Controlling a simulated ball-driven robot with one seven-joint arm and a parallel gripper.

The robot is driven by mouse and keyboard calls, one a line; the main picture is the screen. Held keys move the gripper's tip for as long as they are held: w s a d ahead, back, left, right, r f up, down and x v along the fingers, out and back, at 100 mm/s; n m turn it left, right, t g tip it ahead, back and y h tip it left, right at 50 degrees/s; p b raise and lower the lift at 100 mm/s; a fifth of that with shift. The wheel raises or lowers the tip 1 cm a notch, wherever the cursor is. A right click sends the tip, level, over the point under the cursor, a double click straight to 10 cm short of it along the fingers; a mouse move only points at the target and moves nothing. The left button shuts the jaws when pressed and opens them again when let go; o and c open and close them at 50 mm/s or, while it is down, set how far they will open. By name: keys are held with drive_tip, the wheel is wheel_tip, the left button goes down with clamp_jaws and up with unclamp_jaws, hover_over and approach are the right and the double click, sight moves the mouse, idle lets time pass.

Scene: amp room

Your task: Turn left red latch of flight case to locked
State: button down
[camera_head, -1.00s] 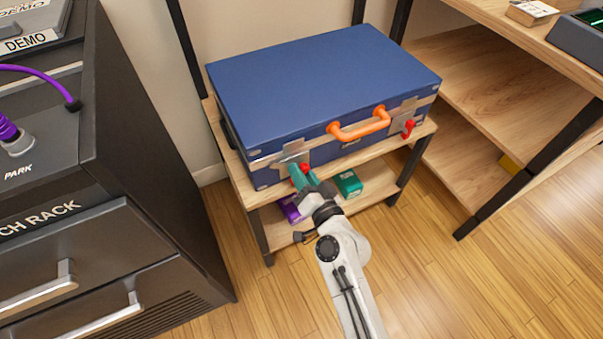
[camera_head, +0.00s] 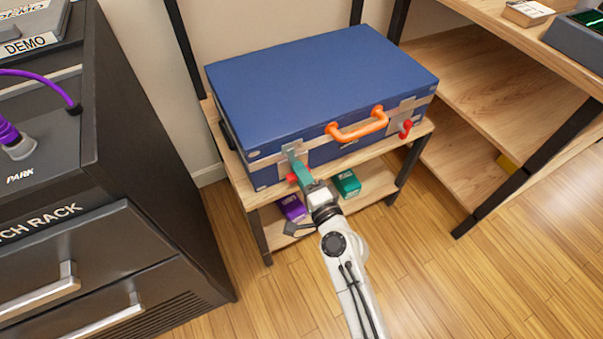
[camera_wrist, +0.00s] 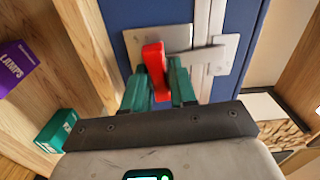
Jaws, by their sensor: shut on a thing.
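The blue flight case (camera_head: 310,85) lies on a wooden shelf, with an orange handle (camera_head: 358,127) on its front. The left red latch (camera_head: 292,179) is on the case's front left and is partly hidden by my gripper in the head view. In the wrist view the red latch (camera_wrist: 154,66) stands between my green fingers, in front of a metal plate (camera_wrist: 160,40). My gripper (camera_head: 300,172) is shut on this latch; it also shows in the wrist view (camera_wrist: 158,82). The right red latch (camera_head: 405,129) is free on the case's front right.
A purple box (camera_head: 292,207) and a green box (camera_head: 347,183) sit on the lower shelf (camera_head: 375,180) below the case. A dark rack cabinet (camera_head: 150,220) stands to the left. A wooden desk (camera_head: 500,60) stands to the right. Wood floor in front is open.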

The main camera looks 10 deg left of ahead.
drive_tip(key=shift+d+m, duration=0.15)
drive_tip(key=shift+m, duration=0.45)
drive_tip(key=c, duration=1)
unclamp_jaws()
drive_tip(key=v, duration=1)
drive_tip(key=shift+s+d, duration=0.25)
drive_tip(key=shift+s, duration=0.05)
